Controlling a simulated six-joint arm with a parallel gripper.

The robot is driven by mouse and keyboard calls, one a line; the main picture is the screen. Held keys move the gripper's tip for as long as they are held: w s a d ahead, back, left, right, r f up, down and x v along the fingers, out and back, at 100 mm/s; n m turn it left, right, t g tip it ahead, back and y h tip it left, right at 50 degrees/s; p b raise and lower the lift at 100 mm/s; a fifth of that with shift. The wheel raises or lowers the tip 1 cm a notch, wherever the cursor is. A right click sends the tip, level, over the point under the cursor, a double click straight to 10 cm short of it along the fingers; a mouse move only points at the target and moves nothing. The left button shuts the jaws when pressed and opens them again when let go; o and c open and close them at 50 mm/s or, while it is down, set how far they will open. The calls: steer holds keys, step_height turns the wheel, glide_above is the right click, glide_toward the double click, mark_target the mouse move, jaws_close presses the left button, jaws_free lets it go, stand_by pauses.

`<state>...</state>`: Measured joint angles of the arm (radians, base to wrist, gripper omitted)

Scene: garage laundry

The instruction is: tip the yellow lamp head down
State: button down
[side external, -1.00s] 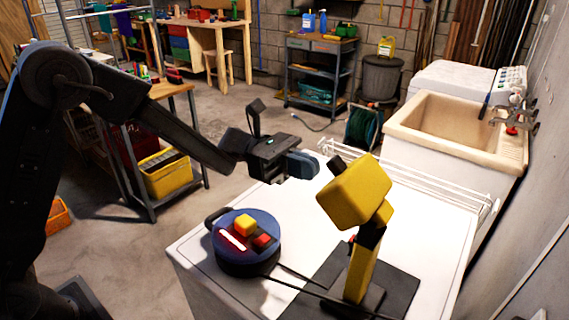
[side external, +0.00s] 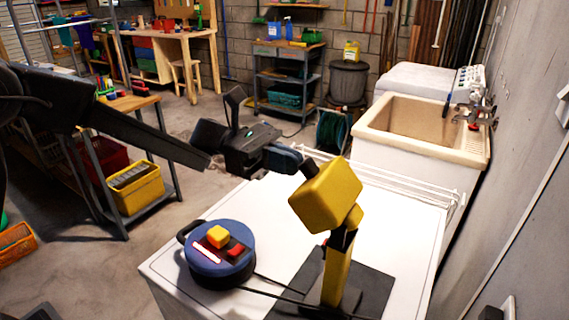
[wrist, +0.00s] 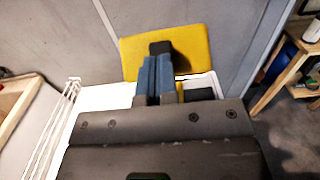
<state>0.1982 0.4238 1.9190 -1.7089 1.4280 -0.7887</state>
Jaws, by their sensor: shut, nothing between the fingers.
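The yellow lamp head (side external: 326,195) is a boxy block, tilted, on top of an upright yellow post (side external: 336,275) with a dark joint. A short black stub (side external: 309,168) sticks out of its upper left side. My gripper (side external: 298,160) has blue-grey fingers, shut and empty, just left of and slightly above the stub. In the wrist view the lamp head (wrist: 190,50) is a yellow panel beyond my gripper (wrist: 160,60). The black stub (wrist: 160,47) shows right at the fingertips there; I cannot tell whether they touch. The fingers hide part of the head.
A blue round cable reel (side external: 218,250) with yellow and red parts stands on the white worktop (side external: 170,265), left of the lamp. A dark cable runs from it toward the lamp base. A white wire rack (side external: 410,190) and a sink (side external: 425,115) lie behind.

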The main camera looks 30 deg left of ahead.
steer(key=a+f, duration=0.2)
steer(key=a, duration=1.1)
steer(key=s+m+y, duration=1)
steer(key=s, duration=0.5)
steer(key=s+a+f+m+t+y, duration=0.2)
steer(key=s+a+m+t+y, duration=0.3)
steer(key=s+a+m+y, duration=0.2)
steer(key=shift+s+a+m+t+y, duration=0.2)
steer(key=shift+s+m+t+y, duration=0.1)
steer(key=shift+s+m+y, duration=0.2)
stand_by(0.3)
